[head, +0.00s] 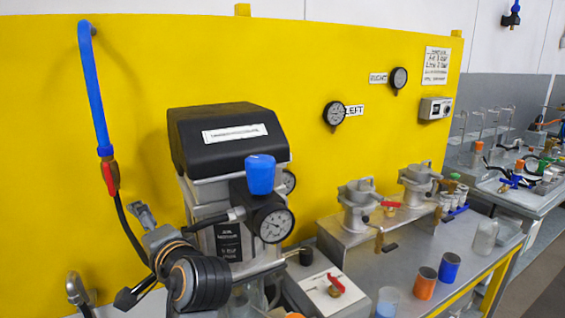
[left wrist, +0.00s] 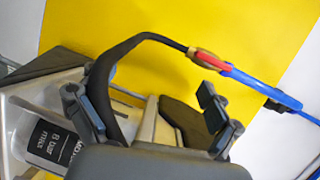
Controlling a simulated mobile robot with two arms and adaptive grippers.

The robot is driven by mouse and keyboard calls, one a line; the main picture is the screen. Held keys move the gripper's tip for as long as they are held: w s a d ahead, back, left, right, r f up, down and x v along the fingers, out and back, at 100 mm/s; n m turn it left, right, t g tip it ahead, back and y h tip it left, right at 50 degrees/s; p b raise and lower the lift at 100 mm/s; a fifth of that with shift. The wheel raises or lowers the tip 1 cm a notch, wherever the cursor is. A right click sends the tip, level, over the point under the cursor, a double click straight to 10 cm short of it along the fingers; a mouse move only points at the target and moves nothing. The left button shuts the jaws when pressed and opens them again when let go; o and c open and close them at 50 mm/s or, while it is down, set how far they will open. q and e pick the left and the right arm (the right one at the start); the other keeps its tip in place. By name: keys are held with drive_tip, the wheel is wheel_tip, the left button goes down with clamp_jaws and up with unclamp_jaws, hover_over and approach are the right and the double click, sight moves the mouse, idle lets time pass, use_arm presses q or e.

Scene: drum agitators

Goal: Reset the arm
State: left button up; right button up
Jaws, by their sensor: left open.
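My left gripper (head: 132,256) is at the lower left of the head view, in front of the yellow panel and beside the grey machine with a black top (head: 228,135). Its fingers are spread apart and hold nothing. In the left wrist view the gripper (left wrist: 140,95) also shows open, with one finger at each side. A black hose (head: 130,232) with a red fitting and a blue upper length (head: 96,100) hangs down behind the gripper. In the left wrist view the black hose (left wrist: 120,70) curves past the left finger; I cannot tell whether they touch. My right gripper is not in view.
The machine carries a blue knob (head: 260,174) and a round gauge (head: 272,223) close to my left arm. The bench to the right holds metal clamps (head: 358,205), an orange cup (head: 424,283) and a blue cup (head: 449,267). The yellow panel (head: 350,60) stands behind.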

use_arm(q)
drive_tip(key=s+d+f+n+g+h, duration=0.1)
drive_tip(key=s+f+h, duration=0.3)
drive_tip(key=f, duration=0.8)
drive_tip(key=s+d+f+n+g+h, duration=0.1)
drive_tip(key=s+f+g+h, duration=0.3)
drive_tip(key=f, duration=0.9)
drive_tip(key=s+d+f+n+g+h, duration=0.1)
drive_tip(key=s+d+f, duration=0.1)
drive_tip(key=s+f, duration=0.35)
drive_tip(key=s+d+f+n+g+h, duration=0.1)
drive_tip(key=s+d+f+h, duration=0.1)
drive_tip(key=s, duration=0.7)
drive_tip(key=s+d+f+n+h, duration=0.1)
drive_tip(key=s+d+f+n, duration=0.1)
drive_tip(key=s+f, duration=0.35)
wheel_tip(320, 180, down, 23)
drive_tip(key=s+g, duration=0.2)
drive_tip(key=s+a+f+m, duration=0.1)
drive_tip(key=s+a+f, duration=0.2)
drive_tip(key=s+f, duration=1.2)
wheel_tip(320, 180, down, 2)
drive_tip(key=shift+s+g, duration=0.3)
